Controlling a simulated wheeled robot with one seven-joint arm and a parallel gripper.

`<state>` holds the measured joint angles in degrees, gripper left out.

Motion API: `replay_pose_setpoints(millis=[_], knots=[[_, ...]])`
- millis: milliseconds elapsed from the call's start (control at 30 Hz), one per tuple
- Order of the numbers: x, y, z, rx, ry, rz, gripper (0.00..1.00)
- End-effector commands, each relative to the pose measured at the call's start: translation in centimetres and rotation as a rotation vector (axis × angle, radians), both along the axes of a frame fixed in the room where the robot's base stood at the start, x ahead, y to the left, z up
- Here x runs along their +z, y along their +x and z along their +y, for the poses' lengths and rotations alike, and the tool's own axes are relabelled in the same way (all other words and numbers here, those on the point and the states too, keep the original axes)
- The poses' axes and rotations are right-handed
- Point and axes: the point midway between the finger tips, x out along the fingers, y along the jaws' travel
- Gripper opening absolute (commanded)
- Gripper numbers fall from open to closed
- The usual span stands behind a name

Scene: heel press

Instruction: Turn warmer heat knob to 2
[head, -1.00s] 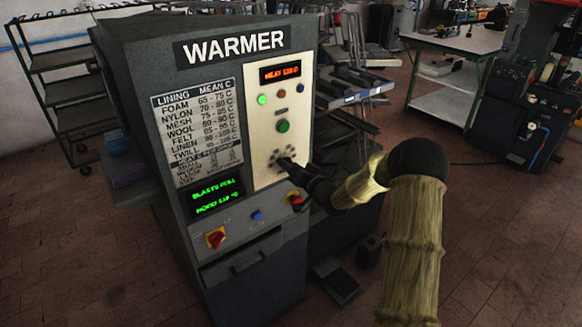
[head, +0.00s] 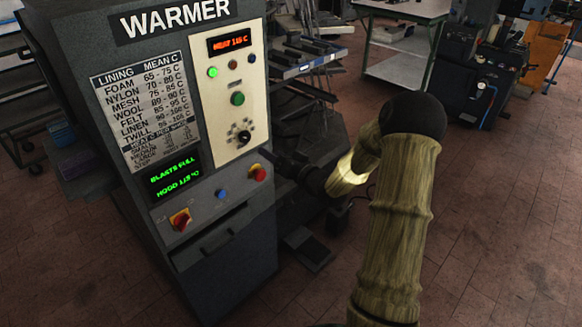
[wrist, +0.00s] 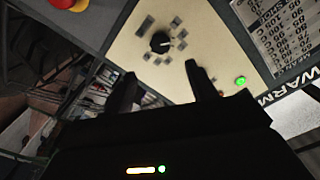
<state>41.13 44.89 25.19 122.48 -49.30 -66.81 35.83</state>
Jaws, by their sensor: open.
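The warmer (head: 215,240) is a dark grey cabinet with a cream control panel. Its black heat knob (head: 244,137) sits low on that panel in the head view, ringed by small dark marks too small to read. The knob also shows in the wrist view (wrist: 160,42), with a pale pointer line. My gripper (head: 275,160) is below and right of the knob in the head view, apart from it. In the wrist view its two fingers (wrist: 160,85) are spread and empty, with the knob beyond them.
A green button (head: 237,99) and a green lamp (head: 212,72) are above the knob. A red knob (head: 257,173), a blue button (head: 221,194) and a red-yellow switch (head: 180,219) line the lower ledge. A lining chart (head: 140,115) is left of the panel.

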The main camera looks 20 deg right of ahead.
Motion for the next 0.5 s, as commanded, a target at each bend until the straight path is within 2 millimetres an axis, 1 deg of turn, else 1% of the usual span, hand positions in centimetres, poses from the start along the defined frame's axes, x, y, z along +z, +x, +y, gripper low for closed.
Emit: replay_pose_setpoints(millis=[33, 100, 233, 333, 500], knots=[[-0.1, -1.0, -0.6, -0.004, 0.000, 0.002, 0.57], [-0.1, -2.3, -1.1, -0.003, 0.000, 0.001, 0.57], [0.0, -4.3, -2.1, -0.004, -0.001, 0.000, 0.57], [0.0, -5.3, -2.5, -0.002, -0.001, 0.000, 0.57], [0.0, -5.9, -2.6, -0.001, 0.000, -0.001, 0.57]])
